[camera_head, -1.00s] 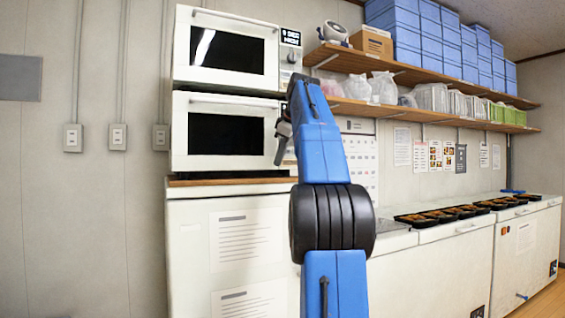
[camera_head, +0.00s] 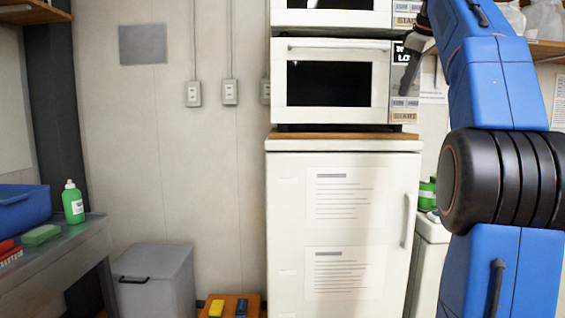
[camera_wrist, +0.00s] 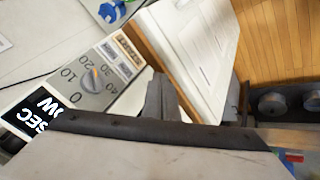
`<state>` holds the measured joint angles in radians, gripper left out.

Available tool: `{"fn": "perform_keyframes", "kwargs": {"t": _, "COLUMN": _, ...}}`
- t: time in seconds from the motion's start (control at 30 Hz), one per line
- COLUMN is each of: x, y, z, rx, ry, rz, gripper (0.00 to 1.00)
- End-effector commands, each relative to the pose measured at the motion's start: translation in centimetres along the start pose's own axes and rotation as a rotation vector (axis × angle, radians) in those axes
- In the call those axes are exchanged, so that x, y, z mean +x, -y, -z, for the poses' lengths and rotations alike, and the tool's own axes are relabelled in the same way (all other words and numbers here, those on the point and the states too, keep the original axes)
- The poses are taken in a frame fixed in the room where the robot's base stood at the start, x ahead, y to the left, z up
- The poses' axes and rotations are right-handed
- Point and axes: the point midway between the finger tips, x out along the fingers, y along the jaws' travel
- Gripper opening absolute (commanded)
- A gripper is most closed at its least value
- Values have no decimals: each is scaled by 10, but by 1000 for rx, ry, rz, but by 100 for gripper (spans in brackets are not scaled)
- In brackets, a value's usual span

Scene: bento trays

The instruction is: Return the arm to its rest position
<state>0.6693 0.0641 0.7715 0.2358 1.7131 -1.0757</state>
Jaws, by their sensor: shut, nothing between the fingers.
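My blue arm with a black joint (camera_head: 500,180) stands at the right of the head view, its upper part cut off by the frame's top edge. My gripper (camera_head: 408,76) shows as a dark shape in front of the right side of the lower microwave (camera_head: 397,65). In the wrist view the grey fingers of my gripper (camera_wrist: 161,97) show above the dark wrist edge, shut and empty. The microwave's dial panel (camera_wrist: 92,82) is to their left in that view. Whether the fingers touch anything cannot be told.
The microwaves stand on a white fridge (camera_head: 345,225). A grey bin (camera_head: 155,280) is on the floor to its left. A table (camera_head: 60,255) with a blue bin (camera_head: 22,207) and a green bottle (camera_head: 73,203) is at far left.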

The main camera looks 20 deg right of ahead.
Motion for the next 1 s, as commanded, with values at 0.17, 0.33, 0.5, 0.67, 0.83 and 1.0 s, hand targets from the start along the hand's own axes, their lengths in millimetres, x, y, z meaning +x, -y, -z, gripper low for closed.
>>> {"fn": "perform_keyframes", "kwargs": {"t": 0.17, "x": 2, "y": 7, "z": 2, "rx": 10, "ry": -1, "rz": 5, "gripper": 0}}
{"fn": "perform_keyframes", "kwargs": {"t": 0.33, "x": 14, "y": 39, "z": 7, "rx": 58, "ry": -1, "rz": 28, "gripper": 0}}
{"fn": "perform_keyframes", "kwargs": {"t": 0.5, "x": 36, "y": 92, "z": 8, "rx": 132, "ry": 5, "rz": 61, "gripper": 0}}
{"fn": "perform_keyframes", "kwargs": {"t": 0.67, "x": 62, "y": 153, "z": 0, "rx": 207, "ry": 17, "rz": 92, "gripper": 0}}
{"fn": "perform_keyframes", "kwargs": {"t": 0.83, "x": 93, "y": 223, "z": -20, "rx": 280, "ry": 35, "rz": 121, "gripper": 0}}
{"fn": "perform_keyframes", "kwargs": {"t": 1.0, "x": 125, "y": 296, "z": -52, "rx": 347, "ry": 56, "rz": 146, "gripper": 0}}
